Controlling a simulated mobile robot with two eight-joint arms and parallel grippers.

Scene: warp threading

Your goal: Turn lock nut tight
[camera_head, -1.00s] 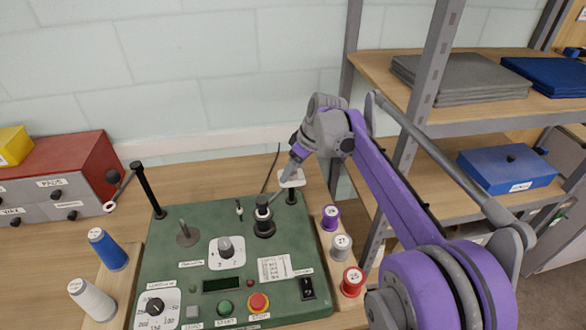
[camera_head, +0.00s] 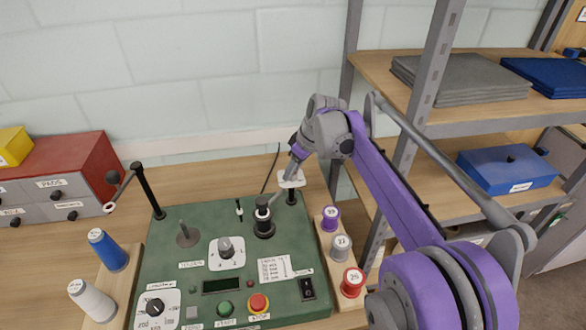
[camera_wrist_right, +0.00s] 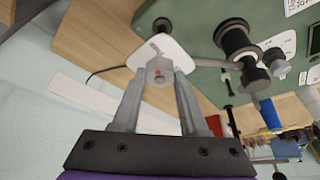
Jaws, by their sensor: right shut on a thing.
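The lock nut (camera_wrist_right: 159,73), a small grey faceted piece with a red dot, sits at a white plate (camera_wrist_right: 176,54) in the right wrist view. My right gripper (camera_wrist_right: 158,82) is shut on it, one finger on each side. In the head view my right gripper (camera_head: 293,172) reaches down to the white plate (camera_head: 291,183) at the back right of the green panel (camera_head: 170,270). The nut is too small and covered to make out there. My left gripper is not in view.
A black post (camera_head: 264,222) with a grey bar stands just left of the plate. Purple, grey and red spools (camera_head: 352,282) line the panel's right side. A shelf upright (camera_head: 408,140) rises close behind my right arm. A red drawer box (camera_head: 75,180) stands at left.

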